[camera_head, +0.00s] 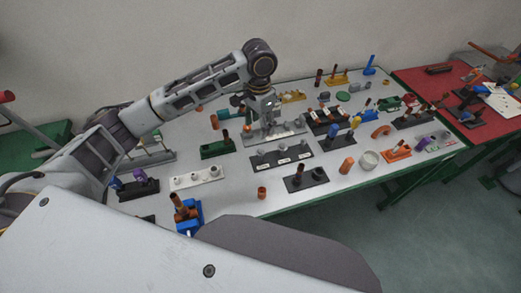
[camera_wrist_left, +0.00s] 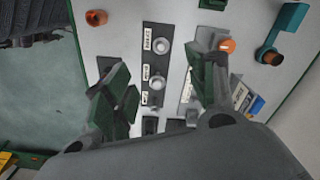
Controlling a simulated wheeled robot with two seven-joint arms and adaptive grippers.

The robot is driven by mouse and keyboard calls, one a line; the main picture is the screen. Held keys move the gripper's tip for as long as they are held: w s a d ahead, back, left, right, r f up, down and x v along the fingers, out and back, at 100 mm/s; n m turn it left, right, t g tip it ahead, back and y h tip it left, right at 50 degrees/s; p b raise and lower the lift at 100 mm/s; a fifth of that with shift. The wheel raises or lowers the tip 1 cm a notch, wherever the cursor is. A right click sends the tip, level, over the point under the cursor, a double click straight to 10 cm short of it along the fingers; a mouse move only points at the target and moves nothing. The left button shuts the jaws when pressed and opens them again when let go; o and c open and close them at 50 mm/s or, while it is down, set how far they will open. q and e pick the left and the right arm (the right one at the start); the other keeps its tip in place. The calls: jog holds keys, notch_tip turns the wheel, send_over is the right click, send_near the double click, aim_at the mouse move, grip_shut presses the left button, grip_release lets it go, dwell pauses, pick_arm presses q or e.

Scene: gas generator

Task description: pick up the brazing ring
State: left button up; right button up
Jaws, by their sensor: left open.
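I cannot tell for sure which small part is the brazing ring. A black rack with white labels (camera_head: 283,157) lies mid-table and carries small round grey parts. In the left wrist view the rack (camera_wrist_left: 147,62) lies between my fingers, with a round grey part (camera_wrist_left: 163,48) near its far end and another (camera_wrist_left: 157,83) nearer. My left gripper (camera_head: 263,108) hangs over the table behind the rack; its fingers (camera_wrist_left: 161,65) are open and apart, with nothing seen between them but the rack beneath. The fingers hide part of the parts beside the rack. My right gripper is not in view.
The white table is crowded with racks. A grey rack (camera_head: 272,133) lies close by my gripper, a green block (camera_head: 216,149) to the left. A copper ring-shaped piece (camera_head: 262,193) stands near the front edge. A red table (camera_head: 447,85) adjoins at right.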

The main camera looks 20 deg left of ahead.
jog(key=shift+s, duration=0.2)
pick_arm(q)
send_over(261, 151)
jog(key=f, duration=0.8)
jog(key=shift+s+a+f, duration=0.2)
jog(key=shift+s, duration=0.1)
jog(key=shift+f, duration=0.1)
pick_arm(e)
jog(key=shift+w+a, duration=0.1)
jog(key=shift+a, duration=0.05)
pick_arm(q)
jog(key=shift+w+f, duration=0.1)
jog(key=shift+f, duration=0.4)
jog(key=shift+w+d+f, duration=0.1)
jog(key=shift+w+f, duration=0.05)
jog(key=shift+f, duration=1.95)
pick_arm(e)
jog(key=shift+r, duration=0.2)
